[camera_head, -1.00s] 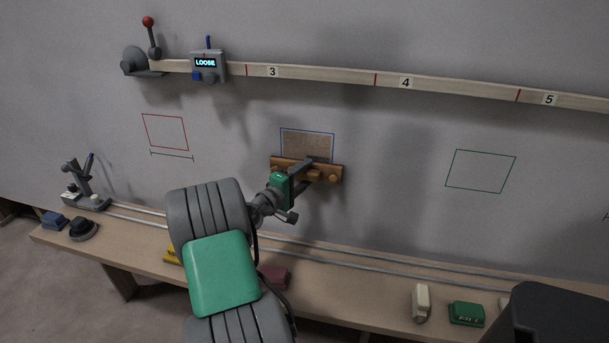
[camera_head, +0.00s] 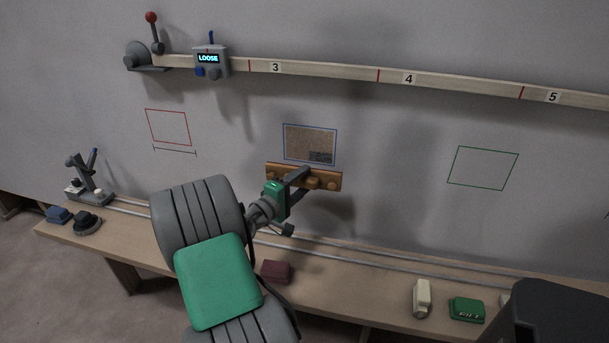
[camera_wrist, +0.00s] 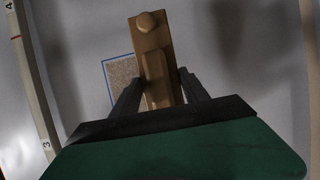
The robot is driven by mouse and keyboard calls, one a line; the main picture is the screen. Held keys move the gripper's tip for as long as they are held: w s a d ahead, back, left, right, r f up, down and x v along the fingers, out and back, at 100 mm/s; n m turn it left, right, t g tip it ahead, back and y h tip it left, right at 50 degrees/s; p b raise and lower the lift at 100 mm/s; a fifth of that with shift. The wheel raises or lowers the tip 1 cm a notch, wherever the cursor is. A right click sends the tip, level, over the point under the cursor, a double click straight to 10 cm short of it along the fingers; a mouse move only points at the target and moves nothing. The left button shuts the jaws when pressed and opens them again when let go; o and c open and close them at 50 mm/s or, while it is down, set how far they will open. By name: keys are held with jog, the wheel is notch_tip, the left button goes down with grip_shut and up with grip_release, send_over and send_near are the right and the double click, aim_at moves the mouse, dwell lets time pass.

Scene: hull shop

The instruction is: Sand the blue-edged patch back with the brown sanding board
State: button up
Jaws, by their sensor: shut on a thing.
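The blue-edged patch (camera_head: 308,141) is on the grey wall, filled with a speckled brown surface. A darker grey area shows at its lower right. My gripper (camera_head: 304,181) is shut on the brown sanding board (camera_head: 329,180), a wooden bar with knobs, held just below the patch. In the wrist view the board (camera_wrist: 153,45) stands between my fingers (camera_wrist: 158,88), and part of the patch (camera_wrist: 122,72) shows beside it. I cannot tell whether the board touches the wall.
A batten (camera_head: 330,73) with numbered sections runs above, carrying a box reading LOOSE (camera_head: 210,60). Red (camera_head: 168,127) and green (camera_head: 482,168) outlines flank the patch. A bench (camera_head: 370,300) below holds a dark red block (camera_head: 276,271), a cream item (camera_head: 422,298) and a green box (camera_head: 467,309).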

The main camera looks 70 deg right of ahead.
jog(key=shift+a, duration=0.15)
jog(key=shift+s+a+r, duration=0.1)
jog(key=shift+s+a, duration=0.15)
jog(key=shift+a, duration=1)
jog(key=shift+s+a, duration=0.2)
jog(key=shift+a, duration=1)
jog(key=a, duration=0.2)
jog(key=a+p, duration=0.1)
jog(key=a, duration=0.1)
jog(key=shift+s, duration=0.3)
jog(key=shift+w, duration=0.1)
